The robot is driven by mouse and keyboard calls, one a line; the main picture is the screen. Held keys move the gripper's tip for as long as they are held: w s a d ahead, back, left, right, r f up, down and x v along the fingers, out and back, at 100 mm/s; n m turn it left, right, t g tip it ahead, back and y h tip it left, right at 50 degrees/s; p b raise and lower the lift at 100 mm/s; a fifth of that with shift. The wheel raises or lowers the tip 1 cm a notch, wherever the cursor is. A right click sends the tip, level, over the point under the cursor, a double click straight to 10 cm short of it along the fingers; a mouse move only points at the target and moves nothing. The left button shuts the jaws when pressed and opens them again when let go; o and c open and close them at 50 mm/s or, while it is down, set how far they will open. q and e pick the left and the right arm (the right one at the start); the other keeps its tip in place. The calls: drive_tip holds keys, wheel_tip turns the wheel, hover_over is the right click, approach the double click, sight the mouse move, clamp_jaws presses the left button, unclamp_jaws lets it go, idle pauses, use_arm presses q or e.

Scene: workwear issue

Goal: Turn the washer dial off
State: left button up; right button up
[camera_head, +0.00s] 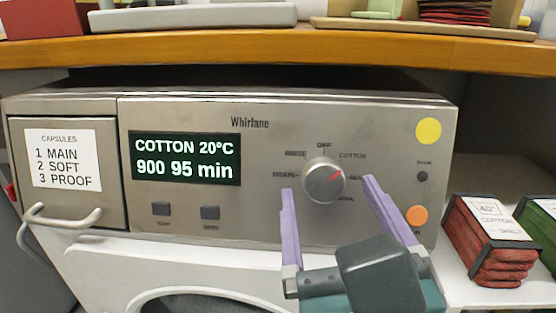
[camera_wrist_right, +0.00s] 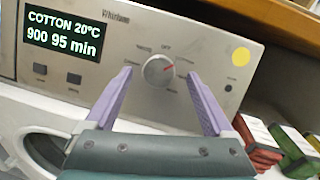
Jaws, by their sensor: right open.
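The washer (camera_head: 270,120) has a grey front panel with a round silver dial (camera_head: 323,182). The dial's red mark points up and to the right, towards COTTON; OFF is printed straight above the dial. The display (camera_head: 185,158) reads COTTON 20°C, 900, 95 min. My right gripper (camera_head: 328,184) is open, its two purple fingers on either side of the dial and apart from it in the picture. The dial (camera_wrist_right: 159,70) also shows between the fingers in the right wrist view; whether they touch it is hard to tell. My left gripper is not in view.
A wooden shelf edge (camera_head: 270,48) runs just above the washer. A capsule drawer (camera_head: 65,205) with a curved handle is at the left, and two small buttons lie under the display. Red (camera_head: 488,245) and green folded packs stand at the right.

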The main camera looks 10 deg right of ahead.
sight(323, 181)
drive_tip(key=shift+w+d, duration=0.2)
drive_tip(key=shift+w, duration=1.05)
drive_tip(key=c, duration=1.4)
